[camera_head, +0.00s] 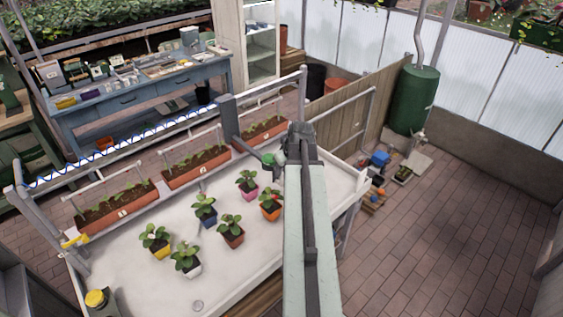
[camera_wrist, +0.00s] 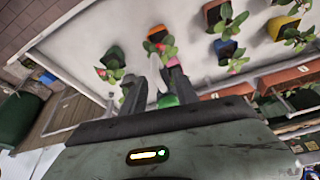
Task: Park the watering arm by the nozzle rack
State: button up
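My gripper (camera_wrist: 155,92) is over the white plant table, at the end of my pale green arm; in the head view the arm hides most of it. In the wrist view its dark fingers are apart, with a green part (camera_wrist: 168,100) and a pale pointed piece (camera_wrist: 157,72) between or just beyond them. Whether the fingers touch these is unclear. In the head view a grey post (camera_head: 228,115) at the table's back edge has a short dark arm (camera_head: 250,147), likely the watering arm, reaching to a green-topped piece (camera_head: 278,158) beside my gripper. I cannot identify the nozzle rack.
Several potted plants stand on the white table (camera_head: 130,280). Three planter boxes, one of them a long terracotta box (camera_head: 118,207), line its back edge. A blue workbench (camera_head: 140,100) is behind. A green tank (camera_head: 413,98) and small items stand right.

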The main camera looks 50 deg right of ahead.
aim_at(283, 175)
jog(key=b+x, duration=0.5)
jog(key=d+b+x, duration=0.1)
jog(key=b+x, duration=0.1)
jog(key=shift+f+b, duration=0.35)
jog(key=shift+r, duration=0.1)
grip_shut()
dwell(1.0)
